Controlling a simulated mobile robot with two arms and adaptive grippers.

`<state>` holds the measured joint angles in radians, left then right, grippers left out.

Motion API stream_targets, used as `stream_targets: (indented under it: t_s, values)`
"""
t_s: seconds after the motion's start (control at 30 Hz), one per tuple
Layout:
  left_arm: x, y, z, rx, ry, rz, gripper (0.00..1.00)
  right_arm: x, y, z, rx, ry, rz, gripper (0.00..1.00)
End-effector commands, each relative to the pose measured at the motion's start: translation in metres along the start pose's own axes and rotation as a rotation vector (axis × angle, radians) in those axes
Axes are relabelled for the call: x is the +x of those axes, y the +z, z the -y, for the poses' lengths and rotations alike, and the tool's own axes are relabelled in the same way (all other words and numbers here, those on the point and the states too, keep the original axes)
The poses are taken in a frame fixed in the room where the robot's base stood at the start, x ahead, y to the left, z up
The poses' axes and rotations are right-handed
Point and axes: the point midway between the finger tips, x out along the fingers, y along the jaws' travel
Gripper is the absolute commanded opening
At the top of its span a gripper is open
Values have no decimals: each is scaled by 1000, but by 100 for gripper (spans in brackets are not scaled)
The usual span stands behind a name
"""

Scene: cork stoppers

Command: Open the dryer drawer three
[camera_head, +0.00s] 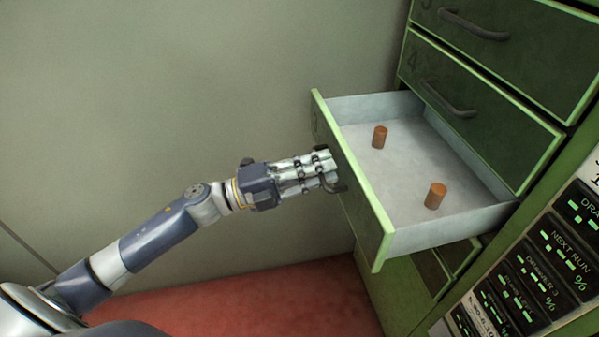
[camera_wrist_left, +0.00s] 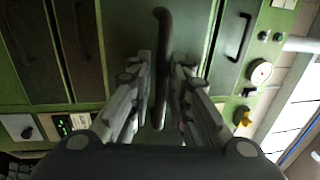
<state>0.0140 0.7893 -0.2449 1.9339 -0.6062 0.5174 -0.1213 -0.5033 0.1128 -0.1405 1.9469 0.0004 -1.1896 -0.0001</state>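Drawer three (camera_head: 384,225) is the green drawer below the one marked 4, and it stands well out from the cabinet. Its pale inside shows, with two brown cork stoppers (camera_head: 379,137) (camera_head: 436,196) upright on its floor. My left gripper (camera_head: 332,172) is at the drawer's front. In the left wrist view its fingers (camera_wrist_left: 160,75) lie on both sides of the dark bar handle (camera_wrist_left: 161,40), closed in around it. The fingers partly hide the handle in the head view. My right gripper is not in view.
Closed drawers with dark handles (camera_head: 447,99) (camera_head: 473,24) are above the open one. A panel with green displays (camera_head: 540,270) is at the right. Left of the drawer is a plain wall (camera_head: 170,90) and free room over the red floor (camera_head: 250,305).

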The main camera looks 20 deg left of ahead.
Motion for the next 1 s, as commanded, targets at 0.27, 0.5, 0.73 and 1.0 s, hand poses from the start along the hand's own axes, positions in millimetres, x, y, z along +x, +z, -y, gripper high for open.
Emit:
stream_targets:
  t_s: [0.27,0.5,0.73,1.0]
  values:
    - [-37,0,-2,-3,5,3,18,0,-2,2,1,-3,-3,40]
    - [-78,0,-2,-3,5,3,18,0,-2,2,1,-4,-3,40]
    - [-107,0,-2,-3,3,2,18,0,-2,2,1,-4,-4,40]
    - [-118,0,-1,0,2,1,18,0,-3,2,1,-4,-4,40]
